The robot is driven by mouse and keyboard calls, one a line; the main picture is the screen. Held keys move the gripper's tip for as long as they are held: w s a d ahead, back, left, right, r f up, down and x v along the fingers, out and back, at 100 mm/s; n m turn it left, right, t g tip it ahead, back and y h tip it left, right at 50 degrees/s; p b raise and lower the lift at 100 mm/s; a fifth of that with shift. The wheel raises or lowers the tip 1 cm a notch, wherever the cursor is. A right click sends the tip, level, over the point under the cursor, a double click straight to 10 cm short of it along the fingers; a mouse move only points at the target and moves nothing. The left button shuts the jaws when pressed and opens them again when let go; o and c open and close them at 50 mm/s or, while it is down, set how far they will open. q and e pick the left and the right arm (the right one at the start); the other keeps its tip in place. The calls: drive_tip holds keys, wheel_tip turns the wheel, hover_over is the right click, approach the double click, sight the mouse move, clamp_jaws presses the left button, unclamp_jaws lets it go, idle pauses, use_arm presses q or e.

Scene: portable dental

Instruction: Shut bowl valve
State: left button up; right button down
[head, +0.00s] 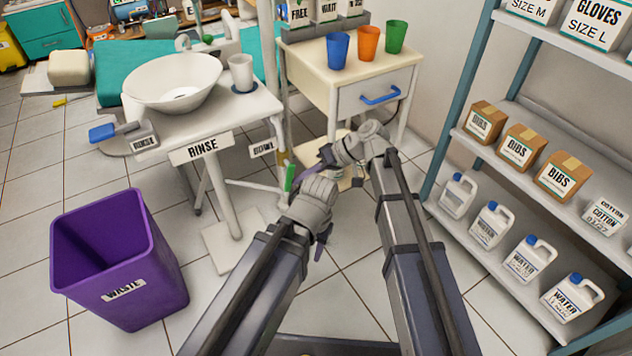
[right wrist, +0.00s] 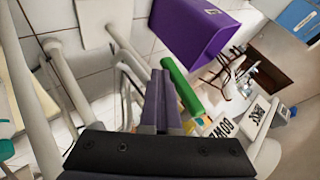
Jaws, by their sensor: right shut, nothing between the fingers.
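The bowl valve has a green handle (head: 290,177) below the right side of the rinse stand, under the BOWL label (head: 262,148). In the head view the handle looks roughly upright. My right gripper (head: 306,172) is just right of it, its purple fingers pointing toward it. In the right wrist view the shut, empty fingers (right wrist: 161,98) lie close beside the green handle (right wrist: 182,86); I cannot tell if they touch. The BOWL label (right wrist: 220,125) is behind. My left gripper (head: 322,238) is lower, partly hidden by its own wrist, so its jaws are unclear.
The rinse stand (head: 258,108) carries a white bowl (head: 172,82) and a cup (head: 240,72). A blue-handled RINSE valve (head: 102,133) is at its left. A purple waste bin (head: 120,260) stands left. A drawer cabinet (head: 345,92) is behind; shelves (head: 520,150) stand right.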

sight(286, 185)
drive_tip(key=y+b, duration=0.1)
drive_tip(key=b, duration=0.1)
drive_tip(key=a+f+g+y+b, duration=0.1)
drive_tip(key=b, duration=0.1)
drive_tip(key=shift+s+m, duration=0.3)
drive_tip(key=shift+s+a+r+y, duration=0.15)
drive_tip(key=shift+s+a, duration=0.25)
drive_tip(key=shift+a, duration=0.05)
drive_tip(key=shift+s+a+r+y, duration=0.1)
drive_tip(key=shift+s+a+y, duration=0.05)
drive_tip(key=shift+s+a, duration=0.25)
drive_tip(key=shift+s+a+r, duration=0.25)
drive_tip(key=shift+s+a, duration=0.1)
drive_tip(key=shift+a, duration=0.3)
drive_tip(key=shift+f, duration=0.1)
idle(0.4)
